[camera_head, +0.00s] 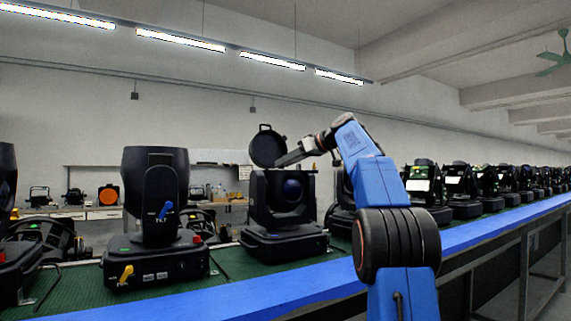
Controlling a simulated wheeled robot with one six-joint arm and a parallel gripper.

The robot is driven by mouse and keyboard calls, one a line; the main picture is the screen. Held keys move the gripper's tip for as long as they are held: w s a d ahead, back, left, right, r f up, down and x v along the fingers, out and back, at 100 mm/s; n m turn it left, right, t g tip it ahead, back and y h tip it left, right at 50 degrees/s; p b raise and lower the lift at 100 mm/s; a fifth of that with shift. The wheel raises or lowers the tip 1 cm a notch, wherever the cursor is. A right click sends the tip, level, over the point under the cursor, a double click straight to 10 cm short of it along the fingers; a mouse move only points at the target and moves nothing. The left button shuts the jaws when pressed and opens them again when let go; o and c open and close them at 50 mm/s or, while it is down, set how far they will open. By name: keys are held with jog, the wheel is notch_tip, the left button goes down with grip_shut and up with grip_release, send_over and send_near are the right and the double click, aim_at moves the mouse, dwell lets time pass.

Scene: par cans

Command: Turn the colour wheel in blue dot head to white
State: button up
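The moving head in the middle (283,197) stands upright on its black base (283,243), with a dark bluish lens facing me. A round black lid-like disc (266,146) stands up above its top at the left. My gripper (284,160) reaches in from the right, just above the head and beside the disc. Its fingers are small here; I cannot tell whether they are open, touch the disc or hold anything. I make out no clear blue dot mark and no colour wheel. Another head (154,190) to the left has a blue lever and a yellow lever.
The heads stand on a green belt (232,262) with a blue front rail (245,297). More heads (458,185) line up closely to the right. A head is partly cut off at the left edge (12,240). A bench (100,208) stands behind.

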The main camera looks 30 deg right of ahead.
jog(key=shift+w+a+f, duration=0.15)
jog(key=shift+w+a, duration=0.05)
jog(key=shift+w, duration=0.1)
grip_shut()
jog(key=shift+a, duration=0.1)
